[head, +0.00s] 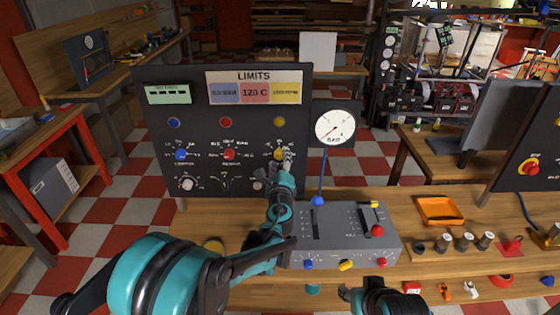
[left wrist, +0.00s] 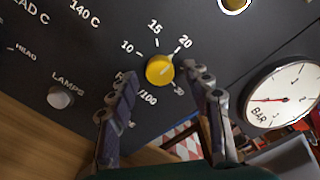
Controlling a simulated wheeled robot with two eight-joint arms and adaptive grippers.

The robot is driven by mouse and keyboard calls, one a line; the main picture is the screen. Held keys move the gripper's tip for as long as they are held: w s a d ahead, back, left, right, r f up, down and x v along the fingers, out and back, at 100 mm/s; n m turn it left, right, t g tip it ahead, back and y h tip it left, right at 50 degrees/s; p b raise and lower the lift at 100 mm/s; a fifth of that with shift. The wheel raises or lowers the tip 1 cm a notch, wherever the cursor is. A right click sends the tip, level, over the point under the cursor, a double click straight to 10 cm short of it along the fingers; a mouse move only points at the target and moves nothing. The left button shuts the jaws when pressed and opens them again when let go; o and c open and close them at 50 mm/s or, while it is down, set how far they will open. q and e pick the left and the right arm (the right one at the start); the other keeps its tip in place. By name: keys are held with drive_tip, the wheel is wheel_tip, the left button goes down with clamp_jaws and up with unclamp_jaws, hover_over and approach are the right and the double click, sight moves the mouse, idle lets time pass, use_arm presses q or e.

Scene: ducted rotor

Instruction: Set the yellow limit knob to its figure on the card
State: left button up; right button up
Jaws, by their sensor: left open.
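The yellow limit knob (head: 279,154) is on the dark upright panel, and it also shows in the left wrist view (left wrist: 159,70). The figures 10, 15, 20 and 30 stand around it; I cannot surely read where its pointer is. The card headed LIMITS (head: 254,76) has blue, red and yellow fields; the red one reads 120 C, and the yellow one (head: 286,93) is too small to read surely. My left gripper (head: 284,162) is open in front of the knob, its fingers on either side and apart from it. My right gripper (head: 380,297) is partly visible at the bottom edge.
A blue knob (head: 181,154) and a red knob (head: 228,154) sit left on the same panel. A round gauge (head: 335,127) stands right of it. Below is a grey control box (head: 343,241) with levers. An orange tray (head: 439,210) lies on the bench to the right.

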use_arm(q)
drive_tip(key=shift+w, duration=0.55)
clamp_jaws()
drive_tip(key=shift+n, duration=0.4)
drive_tip(key=n, duration=0.4)
drive_tip(key=shift+r, duration=0.1)
drive_tip(key=shift+n, duration=2.5)
